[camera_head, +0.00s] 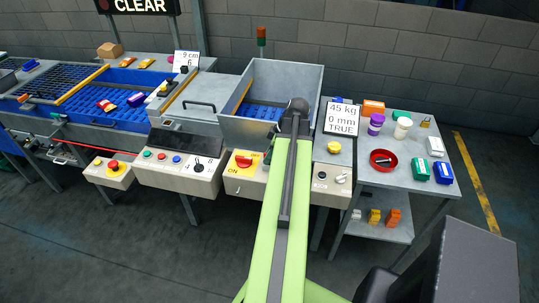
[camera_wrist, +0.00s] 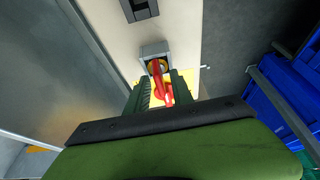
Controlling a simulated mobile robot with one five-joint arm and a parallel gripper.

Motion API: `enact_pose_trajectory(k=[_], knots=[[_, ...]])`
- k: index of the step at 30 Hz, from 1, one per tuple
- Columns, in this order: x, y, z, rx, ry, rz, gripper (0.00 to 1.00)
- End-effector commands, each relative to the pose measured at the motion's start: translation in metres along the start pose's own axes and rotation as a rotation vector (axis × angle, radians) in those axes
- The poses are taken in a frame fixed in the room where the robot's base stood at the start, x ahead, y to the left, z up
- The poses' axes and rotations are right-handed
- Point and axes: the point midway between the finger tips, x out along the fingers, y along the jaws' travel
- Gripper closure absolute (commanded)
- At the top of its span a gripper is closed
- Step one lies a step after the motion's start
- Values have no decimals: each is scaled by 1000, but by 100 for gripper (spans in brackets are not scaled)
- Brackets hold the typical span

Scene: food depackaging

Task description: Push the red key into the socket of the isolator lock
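The red key (camera_wrist: 158,82) shows in the wrist view between the two green fingers of my gripper (camera_wrist: 162,92). My gripper looks shut on its near end. I cannot tell how deep the key sits in the socket. A red rotary handle (camera_head: 243,161) on a yellow plate marked ON shows just left of my arm.
The beige control box (camera_wrist: 180,22) carries the lock. A steel panel (camera_wrist: 98,38) lies to its left. In the head view, a side table (camera_head: 410,188) on the right holds a red bowl (camera_head: 383,160), cups and small boxes. A grey hopper (camera_head: 310,84) stands behind the control box.

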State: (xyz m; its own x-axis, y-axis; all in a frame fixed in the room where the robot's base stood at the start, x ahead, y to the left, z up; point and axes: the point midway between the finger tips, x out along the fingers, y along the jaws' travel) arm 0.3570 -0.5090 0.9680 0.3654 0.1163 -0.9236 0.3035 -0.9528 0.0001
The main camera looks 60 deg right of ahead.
Motion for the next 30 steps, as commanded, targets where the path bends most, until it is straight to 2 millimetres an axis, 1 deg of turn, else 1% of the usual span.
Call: enact_pose_trajectory(k=[9, 11, 13, 17, 18, 27, 30], knots=[[-1, 0, 0, 0, 0, 0, 66], [-5, 0, -1, 0, 0, 0, 66], [-14, 0, -2, 1, 0, 0, 66], [-44, 0, -4, 2, 0, 1, 66], [-55, 0, -4, 1, 0, 1, 66], [-128, 0, -4, 2, 0, 1, 66], [-148, 0, -4, 1, 0, 0, 66]])
